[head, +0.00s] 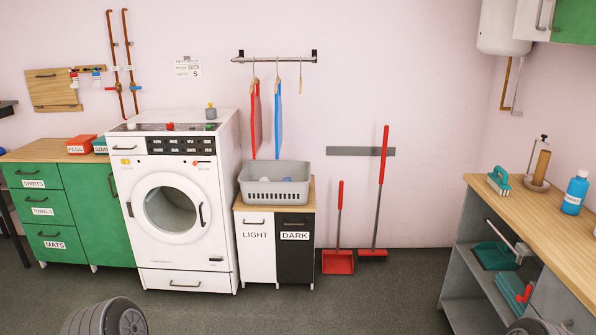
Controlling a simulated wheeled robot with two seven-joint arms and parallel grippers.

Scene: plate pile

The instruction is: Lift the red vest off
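The red vest (256,118) hangs from a hook on the wall rail (274,60), above the left side of a grey basket (274,183). It shows nearly edge-on, as a narrow strip with a red edge, so its front is mostly hidden. A blue garment (278,120) hangs beside it on the right, also nearly edge-on and apart from it. Neither of my grippers is in view.
The basket stands on a cabinet marked LIGHT and DARK (258,248). The washing machine (172,202) is to its left. A red dustpan (337,262) and a red broom (373,254) lean right of it. A wooden counter (530,215) borders the right. The middle floor is clear.

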